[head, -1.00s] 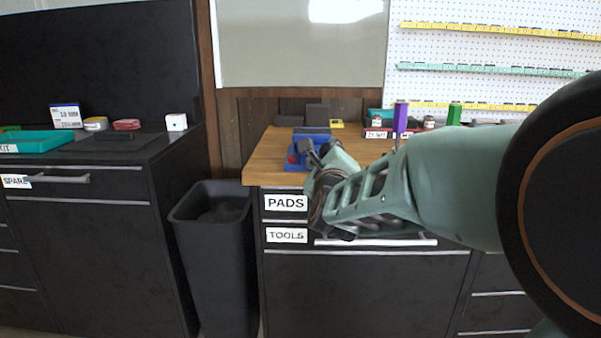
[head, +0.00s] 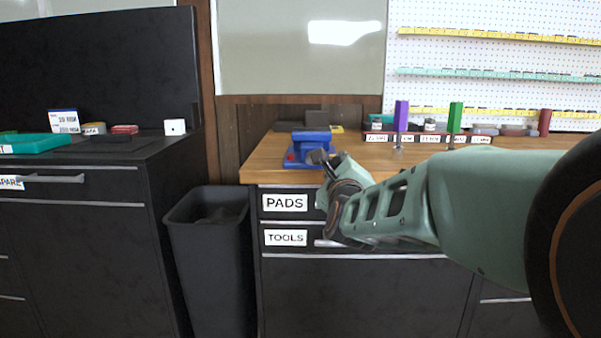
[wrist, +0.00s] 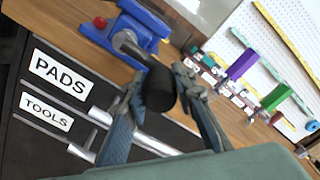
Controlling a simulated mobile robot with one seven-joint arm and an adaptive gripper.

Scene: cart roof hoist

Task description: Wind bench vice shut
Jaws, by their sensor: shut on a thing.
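The blue bench vice (head: 303,150) stands near the front left of the wooden bench top, and its body also shows in the wrist view (wrist: 136,30). A grey shaft (wrist: 127,43) comes out of its front and leads to a dark, rounded handle (wrist: 160,90). My gripper (wrist: 160,80) has one finger on each side of this handle and is shut on it. In the head view my gripper (head: 328,164) is at the vice's front right, by the bench edge. The vice's jaw gap is too small to judge. A red spot (wrist: 100,22) shows on the vice's side.
The wooden bench top (head: 263,166) is clear left of the vice. Drawers marked PADS (head: 285,202) and TOOLS (head: 286,238) lie below. A rack (head: 376,137) with purple and green blocks stands behind right. A dark bin (head: 210,260) stands left of the bench.

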